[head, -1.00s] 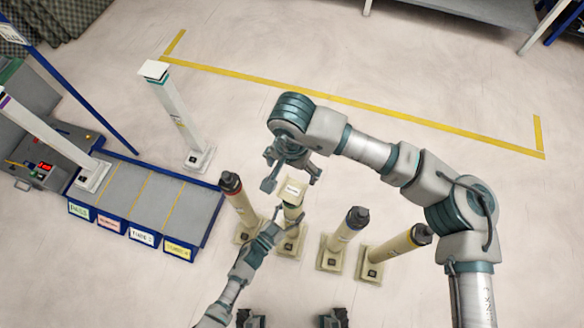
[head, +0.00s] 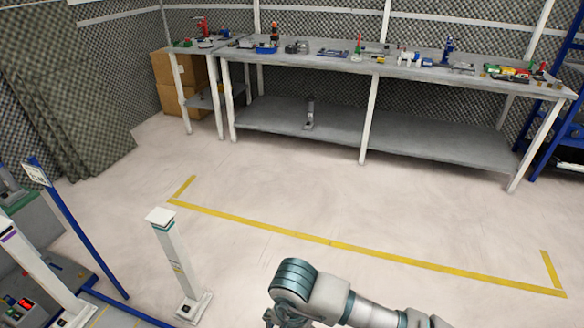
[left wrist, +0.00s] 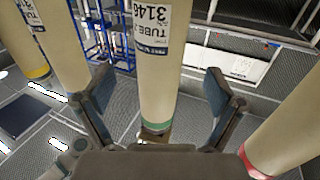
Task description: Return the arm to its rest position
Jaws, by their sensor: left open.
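My left gripper (left wrist: 163,100) shows in the left wrist view with its two fingers spread apart. A cream tube (left wrist: 160,60) with a white label and a green band appears between the fingers, with a gap on each side. I cannot tell whether it is between them or just beyond. The left arm is outside the head view. My right arm (head: 365,313) comes in at the bottom of the head view. Only the top of its gripper shows at the lower edge; its fingertips are cut off.
Other cream tubes stand at the left (left wrist: 62,50) and right (left wrist: 290,125) in the wrist view. In the head view a white post (head: 172,262) stands on the floor at left. A long workbench (head: 420,72) lines the back. The yellow-taped floor (head: 350,205) is clear.

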